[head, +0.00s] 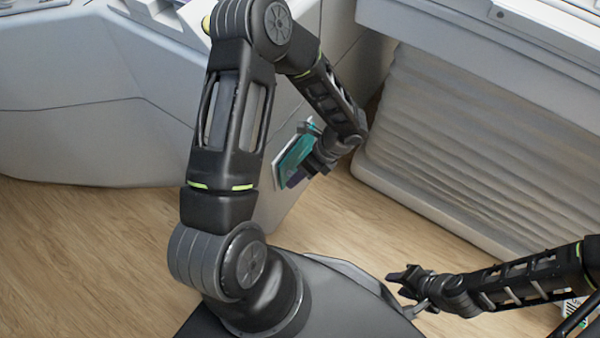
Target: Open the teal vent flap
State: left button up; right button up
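The teal vent flap (295,153) is a small teal panel on the side of the white machine body, near the middle of the head view. It has a pale edge on its left and appears tilted. My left gripper (302,155) is right at the flap, on its right side, with its fingers spread apart. The wrist covers part of the flap, and I cannot tell whether the fingers touch it. My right gripper (398,291) is at the lower right, open and empty, well away from the flap.
The white machine body (90,140) fills the upper left. A white table-like unit with pleated sides (450,150) stands at the upper right, close to my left forearm. Wooden floor (80,245) is clear at the lower left and between the machine and the unit.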

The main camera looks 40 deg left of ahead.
pick_arm(q)
grip_shut()
dwell(0.3)
dwell(0.9)
